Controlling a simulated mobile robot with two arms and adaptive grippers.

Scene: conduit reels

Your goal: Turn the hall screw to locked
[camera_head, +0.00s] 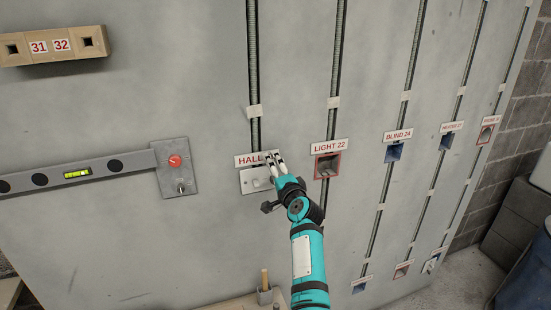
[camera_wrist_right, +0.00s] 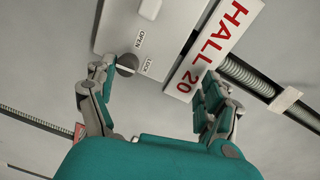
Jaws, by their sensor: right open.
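The hall screw (camera_wrist_right: 127,63) is a round grey head on a pale plate (camera_wrist_right: 117,28), beside the small OPEN (camera_wrist_right: 140,40) and LOCK (camera_wrist_right: 148,67) labels. A pale line crosses the screw; I cannot tell which label it points to. The HALL 20 sign (camera_wrist_right: 213,50) is beside the plate. In the head view the plate (camera_head: 250,183) sits below the sign (camera_head: 248,160), partly behind my right gripper (camera_head: 275,159). My right gripper (camera_wrist_right: 158,72) is open, with one finger near the screw and the other near the sign; contact is unclear. My left gripper is out of view.
A grey switch plate with a red knob (camera_head: 175,161) is to the left, beside a spirit level (camera_head: 78,172). The LIGHT 22 box (camera_head: 327,165) is close on the right. Conduits (camera_head: 253,70) run up the wall panel.

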